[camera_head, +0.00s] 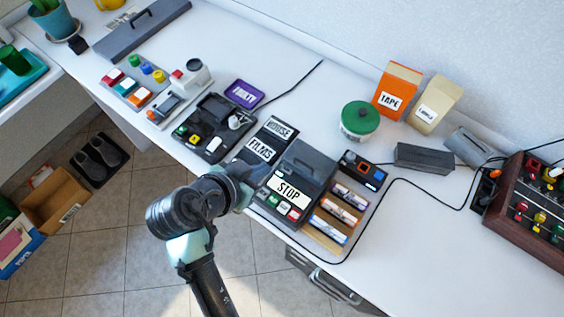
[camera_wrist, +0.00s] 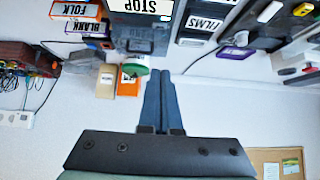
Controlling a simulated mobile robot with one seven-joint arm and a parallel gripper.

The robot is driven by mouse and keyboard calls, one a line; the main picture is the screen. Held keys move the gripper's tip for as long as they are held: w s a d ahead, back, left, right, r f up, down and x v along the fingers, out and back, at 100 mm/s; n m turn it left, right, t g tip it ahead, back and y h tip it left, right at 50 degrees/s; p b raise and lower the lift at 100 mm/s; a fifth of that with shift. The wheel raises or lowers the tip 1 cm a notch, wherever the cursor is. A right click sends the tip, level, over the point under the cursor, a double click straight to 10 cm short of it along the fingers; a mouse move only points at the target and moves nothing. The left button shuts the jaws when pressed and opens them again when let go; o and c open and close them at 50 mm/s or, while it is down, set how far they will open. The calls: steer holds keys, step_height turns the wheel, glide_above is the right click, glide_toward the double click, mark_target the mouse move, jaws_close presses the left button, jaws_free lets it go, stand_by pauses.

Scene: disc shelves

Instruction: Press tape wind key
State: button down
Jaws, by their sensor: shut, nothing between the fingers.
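A dark tape machine (camera_head: 312,160) stands at the desk's front edge, with a white STOP label (camera_head: 288,190) on it. A row of small keys (camera_head: 283,207), red, green and pale, runs along its front. I cannot read which key is the tape wind key. In the wrist view the machine (camera_wrist: 140,38) is at the top edge, its keys out of sight. My gripper (camera_wrist: 160,72) is shut and empty, its fingers together and touching nothing visible. In the head view my arm's end is just left of the machine, and the fingertips are hard to make out.
FILMS and HOUSE cases (camera_head: 262,148) lie left of the machine. Several cassettes (camera_head: 340,210) lie in a tray to its right. A black cable loops around the tray. A green-lidded tub (camera_head: 359,120) and an orange TAPE box (camera_head: 396,90) stand behind. The right front desk is clear.

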steer(key=shift+s+f, duration=0.25)
steer(key=shift+w+d, duration=0.1)
glide_above(289, 167)
steer(key=s+a, duration=0.2)
steer(key=f, duration=0.7)
steer(key=shift+d+f, duration=0.2)
steer(key=shift+f, duration=0.05)
step_height(289, 167, down, 2)
steer(key=shift+s+f, duration=0.15)
steer(key=shift+a+f, duration=0.1)
steer(key=shift+f, duration=0.5)
